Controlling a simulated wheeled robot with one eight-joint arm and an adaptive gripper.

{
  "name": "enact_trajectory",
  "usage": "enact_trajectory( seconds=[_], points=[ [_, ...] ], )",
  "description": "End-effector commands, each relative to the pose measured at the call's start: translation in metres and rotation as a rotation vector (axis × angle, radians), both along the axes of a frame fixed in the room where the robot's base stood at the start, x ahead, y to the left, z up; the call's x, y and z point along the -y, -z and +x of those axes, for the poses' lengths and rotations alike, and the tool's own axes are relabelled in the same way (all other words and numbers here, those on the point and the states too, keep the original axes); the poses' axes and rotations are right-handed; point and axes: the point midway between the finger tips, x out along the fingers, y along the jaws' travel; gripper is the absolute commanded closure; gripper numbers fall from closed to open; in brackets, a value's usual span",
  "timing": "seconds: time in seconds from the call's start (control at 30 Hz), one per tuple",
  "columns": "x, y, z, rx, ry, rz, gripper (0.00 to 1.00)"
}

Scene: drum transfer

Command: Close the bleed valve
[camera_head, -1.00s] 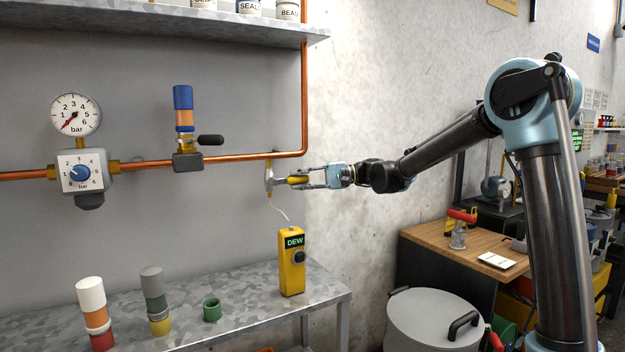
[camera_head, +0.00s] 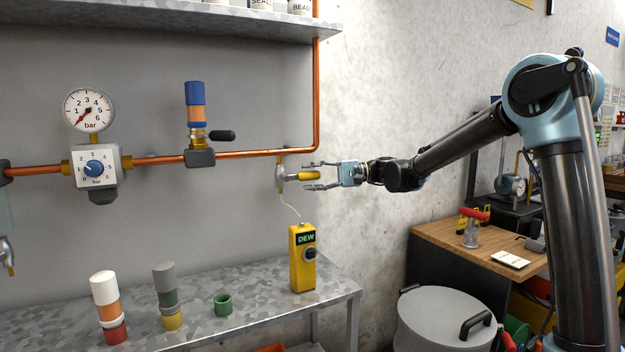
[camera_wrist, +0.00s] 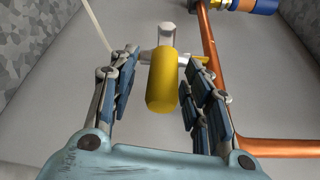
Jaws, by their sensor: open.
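The bleed valve (camera_head: 281,176) is a small silver fitting below the right end of the copper pipe. Its yellow handle (camera_head: 302,176) points right, toward my gripper. My gripper (camera_head: 309,176) is open, with one finger above and one below the handle in the head view. In the wrist view the yellow handle (camera_wrist: 162,82) lies between the two open fingers, with a visible gap on each side. The silver valve body (camera_wrist: 166,45) shows beyond it.
A copper pipe (camera_head: 250,153) runs along the wall, with a gauge (camera_head: 89,110), a regulator (camera_head: 95,169) and a black-handled valve (camera_head: 221,135). A yellow DEW meter (camera_head: 303,262) stands on the metal bench (camera_head: 255,290) below. A lidded drum (camera_head: 440,320) stands at right.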

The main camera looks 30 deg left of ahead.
Motion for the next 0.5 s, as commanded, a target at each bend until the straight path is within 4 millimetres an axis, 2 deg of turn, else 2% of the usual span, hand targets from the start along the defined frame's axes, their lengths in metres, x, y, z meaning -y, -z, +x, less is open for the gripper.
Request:
enact_trajectory(
  seconds=[0.17,0.5],
  points=[
    [0.013,-0.001,0.009,0.000,0.002,0.001,0.55],
    [0.066,-0.004,0.045,0.000,0.004,0.000,0.55]
  ],
)
